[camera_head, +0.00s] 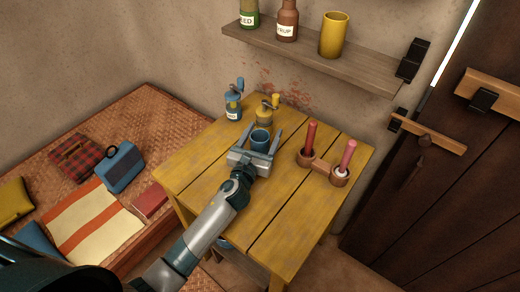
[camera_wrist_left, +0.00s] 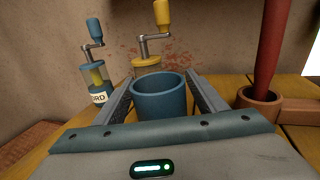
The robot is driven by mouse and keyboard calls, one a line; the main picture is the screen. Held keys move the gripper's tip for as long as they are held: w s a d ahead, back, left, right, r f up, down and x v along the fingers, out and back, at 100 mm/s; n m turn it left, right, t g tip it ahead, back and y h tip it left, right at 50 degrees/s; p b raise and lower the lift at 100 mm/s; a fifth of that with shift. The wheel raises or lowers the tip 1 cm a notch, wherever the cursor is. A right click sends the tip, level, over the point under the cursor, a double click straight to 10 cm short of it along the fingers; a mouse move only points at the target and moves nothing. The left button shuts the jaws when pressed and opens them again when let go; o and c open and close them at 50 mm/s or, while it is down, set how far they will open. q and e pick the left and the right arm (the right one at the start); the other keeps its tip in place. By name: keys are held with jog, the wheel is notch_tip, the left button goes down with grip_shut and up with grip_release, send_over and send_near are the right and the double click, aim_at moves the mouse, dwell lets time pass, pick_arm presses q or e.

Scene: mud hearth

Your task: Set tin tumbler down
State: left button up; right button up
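The blue tin tumbler (camera_head: 260,139) is upright near the middle of the yellow wooden table (camera_head: 220,160). My left gripper (camera_head: 263,134) reaches in from the front with one finger on each side of it. The fingers are spread wide, with a narrow gap on either side of the tumbler. The left wrist view shows the tumbler (camera_wrist_left: 160,100) between the fingers, its open rim up. Its base is hidden behind the gripper body, so contact with the tabletop does not show. My right gripper is not in view.
A yellow-topped grinder (camera_head: 264,116) stands just behind the tumbler, and a blue one (camera_head: 233,112) to its left. A wooden holder (camera_head: 320,166) with red and pink sticks stands to the right. A wall shelf (camera_head: 310,60) hangs above. The table's front right is clear.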

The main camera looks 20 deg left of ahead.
pick_arm(q)
jog(key=c, duration=1)
jog(key=shift+c, duration=0.2)
notch_tip(320, 180, up, 10)
jog(key=p, duration=0.1)
